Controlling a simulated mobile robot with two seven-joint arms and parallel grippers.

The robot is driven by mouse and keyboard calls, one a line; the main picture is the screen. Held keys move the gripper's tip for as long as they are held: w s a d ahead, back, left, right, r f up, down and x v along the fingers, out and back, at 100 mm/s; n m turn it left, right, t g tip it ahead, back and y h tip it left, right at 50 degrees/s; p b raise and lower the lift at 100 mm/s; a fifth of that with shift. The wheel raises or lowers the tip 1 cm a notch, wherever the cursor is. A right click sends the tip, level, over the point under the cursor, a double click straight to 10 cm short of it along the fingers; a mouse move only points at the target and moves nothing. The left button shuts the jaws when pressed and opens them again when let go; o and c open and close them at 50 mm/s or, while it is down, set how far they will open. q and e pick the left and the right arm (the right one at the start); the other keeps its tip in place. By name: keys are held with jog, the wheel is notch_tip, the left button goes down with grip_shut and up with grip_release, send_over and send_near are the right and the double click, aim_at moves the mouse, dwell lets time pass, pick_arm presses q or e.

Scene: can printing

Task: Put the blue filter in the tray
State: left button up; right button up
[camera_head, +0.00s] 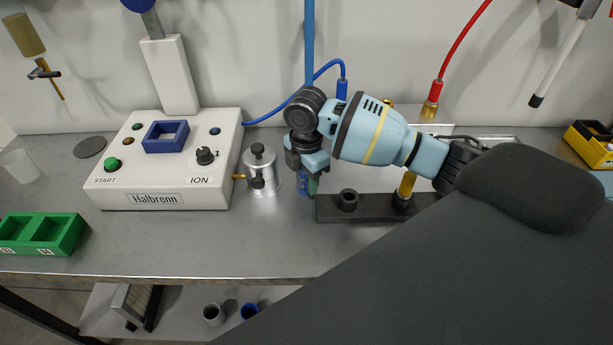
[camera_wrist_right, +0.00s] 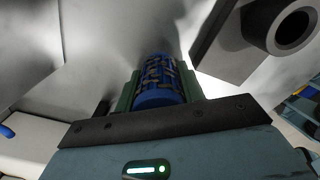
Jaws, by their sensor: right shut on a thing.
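My right gripper (camera_head: 308,180) points down between the silver canister and the black block. It is shut on the blue filter (camera_head: 302,183), a small cylinder mostly hidden by the gripper. In the right wrist view the filter (camera_wrist_right: 159,80) shows blue ends and a patterned middle, between the green fingers of the gripper (camera_wrist_right: 160,88). A green tray (camera_head: 68,243) with two lettered compartments stands at the far left of the bench, well away from the gripper. The compartments look empty. My left gripper is not in view.
A white Halbronn box (camera_head: 103,185) stands between the green tray and the silver canister (camera_head: 262,172). A black block (camera_head: 330,209) with holders is right of the gripper. A yellow bin (camera_head: 583,148) is far right. The front bench strip (camera_head: 190,240) is clear.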

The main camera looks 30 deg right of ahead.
jog(key=shift+r, duration=0.1)
jog(key=shift+r, duration=0.5)
jog(key=r, duration=0.1)
jog(key=s+r, duration=0.1)
jog(key=shift+a+r, duration=0.25)
jog(key=shift+r, duration=0.05)
jog(key=s, duration=0.1)
jog(key=s+a, duration=0.1)
jog(key=s, duration=0.1)
jog(key=s+a, duration=0.1)
jog(key=s, duration=0.1)
jog(key=shift+s+r+p, duration=0.2)
jog(key=shift+r+p, duration=0.1)
jog(key=shift+p, duration=0.1)
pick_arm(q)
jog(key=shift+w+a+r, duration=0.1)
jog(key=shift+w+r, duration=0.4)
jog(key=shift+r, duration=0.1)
pick_arm(e)
jog(key=s+a, duration=0.1)
jog(key=s, duration=0.1)
jog(key=s+a, duration=0.1)
jog(key=s, duration=0.2)
jog(key=s+a, duration=0.1)
jog(key=s, duration=0.2)
jog(key=shift+s+a+r, duration=0.15)
jog(key=shift+s+r, duration=0.1)
jog(key=shift+r, duration=0.05)
